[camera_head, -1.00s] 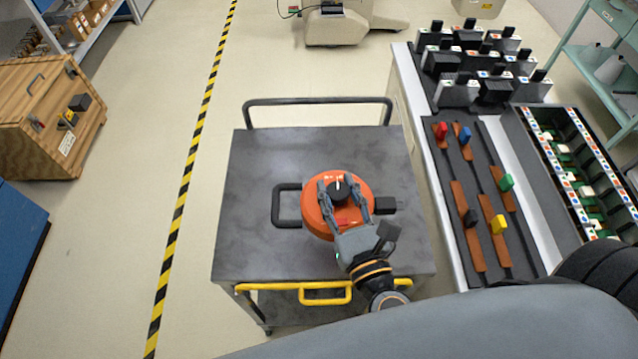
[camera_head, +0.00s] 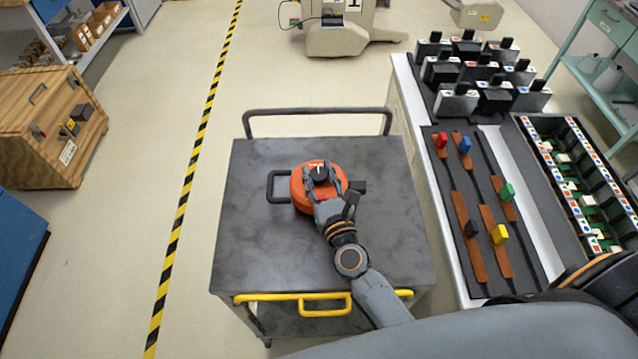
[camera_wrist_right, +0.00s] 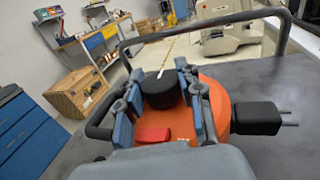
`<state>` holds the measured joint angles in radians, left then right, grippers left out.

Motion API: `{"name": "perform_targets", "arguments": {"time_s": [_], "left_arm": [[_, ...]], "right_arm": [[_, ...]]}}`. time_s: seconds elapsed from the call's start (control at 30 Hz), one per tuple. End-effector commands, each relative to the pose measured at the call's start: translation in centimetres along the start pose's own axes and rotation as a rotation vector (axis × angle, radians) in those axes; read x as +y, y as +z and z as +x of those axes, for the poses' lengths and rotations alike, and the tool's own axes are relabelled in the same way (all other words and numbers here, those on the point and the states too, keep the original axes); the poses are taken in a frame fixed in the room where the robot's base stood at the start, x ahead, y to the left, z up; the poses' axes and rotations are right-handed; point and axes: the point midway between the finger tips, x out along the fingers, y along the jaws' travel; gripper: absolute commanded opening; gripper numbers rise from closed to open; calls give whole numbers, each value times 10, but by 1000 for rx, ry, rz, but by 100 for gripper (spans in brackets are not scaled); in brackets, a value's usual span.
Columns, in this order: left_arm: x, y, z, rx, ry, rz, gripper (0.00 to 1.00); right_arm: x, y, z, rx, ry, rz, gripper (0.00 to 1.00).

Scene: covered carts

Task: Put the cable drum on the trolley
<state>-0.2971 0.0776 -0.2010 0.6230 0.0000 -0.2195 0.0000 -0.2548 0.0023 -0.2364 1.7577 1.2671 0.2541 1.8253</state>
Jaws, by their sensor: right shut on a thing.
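The orange cable drum (camera_head: 300,196) has a black knob on top, a dark loop handle on its left and a dark plug on its right. It is over the dark grey top of the trolley (camera_head: 262,240), a little above its middle; I cannot tell whether it touches the top. My right gripper (camera_head: 321,176) is shut on the drum's black knob. In the right wrist view the fingers (camera_wrist_right: 160,90) stand on both sides of the knob, with the orange drum (camera_wrist_right: 214,100) below. My left gripper is not in view.
The trolley has a black rail (camera_head: 318,112) at the far end and a yellow handle (camera_head: 322,303) at the near end. A bench with sliders (camera_head: 470,205) and blocks stands close on the right. A wooden crate (camera_head: 45,125) stands at the left. The floor between is clear.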

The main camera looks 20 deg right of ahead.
Motion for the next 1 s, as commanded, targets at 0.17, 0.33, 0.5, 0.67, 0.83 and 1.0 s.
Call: {"name": "perform_targets", "arguments": {"time_s": [0.17,0.33,0.5,0.67,0.83,1.0], "left_arm": [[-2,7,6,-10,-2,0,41],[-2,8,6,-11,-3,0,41],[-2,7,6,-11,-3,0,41],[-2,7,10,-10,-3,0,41],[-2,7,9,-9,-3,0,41],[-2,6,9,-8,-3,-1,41]], "right_arm": [[0,-24,0,-2,1,-6,0],[0,-28,0,-4,-1,-1,0],[0,-28,0,-4,-1,-1,0],[0,-33,-1,0,-1,0,41],[0,-33,-1,1,0,-1,59],[0,-33,-1,1,0,-1,59]]}}
